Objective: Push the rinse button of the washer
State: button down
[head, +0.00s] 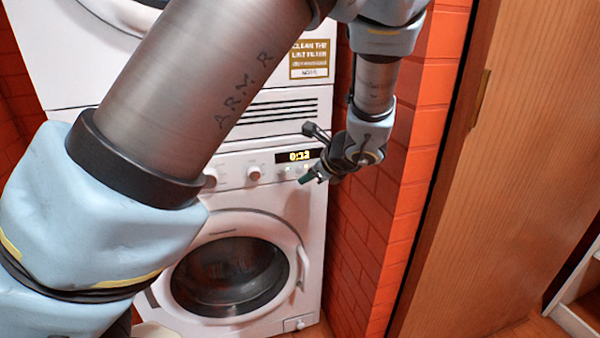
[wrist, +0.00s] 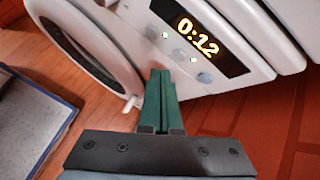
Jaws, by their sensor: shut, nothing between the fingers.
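The white washer (head: 265,200) stands below a second white machine, its lit display (head: 298,156) on the upper right of its panel. The wrist view shows the display (wrist: 197,36) reading 0:12. Beside it is a row of small buttons, among them a middle one (wrist: 180,55) and a bluish-grey end one (wrist: 204,77). Their labels are too small to read, so I cannot tell which is rinse. My gripper (head: 306,178) is shut and empty in front of the panel. Its green fingertips (wrist: 160,73) point toward the middle button; contact cannot be told.
The round washer door (head: 232,275) is closed below the panel, with its handle (head: 303,268) at the right. Two knobs (head: 254,173) sit left of the display. A red brick wall (head: 375,230) stands close on the right, then a wooden door (head: 490,200).

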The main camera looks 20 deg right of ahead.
jog(key=shift+s+a, duration=0.15)
jog(key=shift+s, duration=1.05)
jog(key=shift+s+a, duration=0.15)
jog(key=shift+s, duration=1)
jog(key=w+a+f+n+g+y, duration=0.1)
jog(key=w+a+n+g, duration=0.15)
jog(key=a+n, duration=0.5)
jog(key=w+a+n+g+y, duration=0.1)
jog(key=a+n+g, duration=0.25)
jog(key=a, duration=0.65)
jog(key=s+a+r+n+g+h, duration=0.1)
jog(key=s+a+r+n+h, duration=0.1)
jog(key=a+n, duration=0.7)
jog(key=s+a+r+n+g+h, duration=0.1)
jog(key=s+a+r+n+h, duration=0.1)
jog(key=a+n, duration=0.7)
notch_tip(320, 180, up, 14)
jog(key=p, duration=1.4)
jog(key=shift+w+d+p, duration=0.15)
jog(key=shift+d+p, duration=0.15)
jog(key=shift+d, duration=0.1)
